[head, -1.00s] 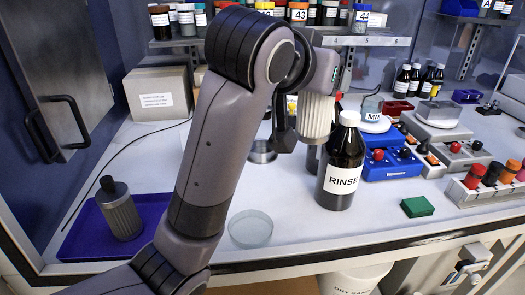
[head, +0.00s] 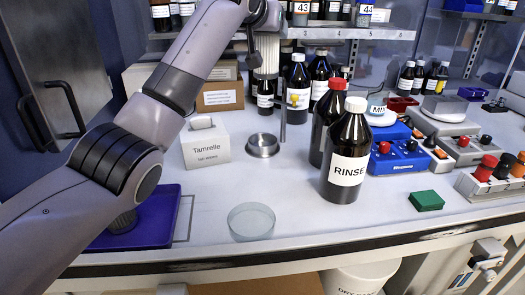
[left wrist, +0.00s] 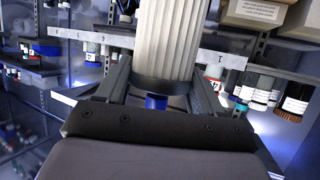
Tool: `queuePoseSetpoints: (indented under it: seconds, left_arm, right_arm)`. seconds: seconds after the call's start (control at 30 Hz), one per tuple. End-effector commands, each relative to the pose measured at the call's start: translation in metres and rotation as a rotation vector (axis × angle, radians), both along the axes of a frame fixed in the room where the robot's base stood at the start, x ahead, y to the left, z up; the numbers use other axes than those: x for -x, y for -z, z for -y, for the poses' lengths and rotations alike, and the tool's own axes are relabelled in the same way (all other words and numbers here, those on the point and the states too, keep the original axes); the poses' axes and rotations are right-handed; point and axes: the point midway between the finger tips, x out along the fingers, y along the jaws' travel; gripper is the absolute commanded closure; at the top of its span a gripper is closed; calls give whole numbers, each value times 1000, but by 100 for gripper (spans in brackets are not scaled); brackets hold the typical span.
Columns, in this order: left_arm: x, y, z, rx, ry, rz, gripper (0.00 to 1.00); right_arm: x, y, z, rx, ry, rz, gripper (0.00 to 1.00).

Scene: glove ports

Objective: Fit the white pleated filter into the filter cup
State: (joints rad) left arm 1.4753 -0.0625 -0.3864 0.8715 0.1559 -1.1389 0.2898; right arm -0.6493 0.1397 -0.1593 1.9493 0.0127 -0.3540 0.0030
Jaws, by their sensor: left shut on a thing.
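The white pleated filter (head: 268,60) is held up at the top centre of the head view, partly hidden by my arm. In the left wrist view the filter (left wrist: 168,40) stands between the fingers, with a dark band at its near end. My left gripper (head: 257,42) is shut on it. The filter cup (head: 262,146), a low round metal cup, sits on the bench well below the filter and apart from it. Its inside looks empty. My right gripper is not in view.
A RINSE bottle (head: 346,150) and other dark bottles stand right of the cup. A Tamrelle box (head: 206,143) is to its left, a glass dish (head: 251,222) in front. A purple tray (head: 160,215) lies at left under my arm. The shelf (head: 345,33) runs behind.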

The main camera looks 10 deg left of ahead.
Motion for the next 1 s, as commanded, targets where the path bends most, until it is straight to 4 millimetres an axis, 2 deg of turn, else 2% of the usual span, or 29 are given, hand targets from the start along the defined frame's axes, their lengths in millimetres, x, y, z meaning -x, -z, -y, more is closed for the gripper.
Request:
queuePoseSetpoints:
  seconds: [0.17,0.27,0.6,0.7,0.8,1.0]
  left_arm:
    - [-6,5,-9,-1,-16,1,69]
    - [-6,24,-10,-2,-15,-2,69]
    - [-5,113,-10,-2,-15,-4,69]
    - [-5,135,-10,-3,-15,-3,69]
    - [-5,148,-10,-2,-17,-1,69]
    - [-5,161,-10,-2,-15,-1,69]
  right_arm:
    - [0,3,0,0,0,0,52]
    - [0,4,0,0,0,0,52]
    - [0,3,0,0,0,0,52]
    - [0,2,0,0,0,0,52]
    - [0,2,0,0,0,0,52]
    - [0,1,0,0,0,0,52]
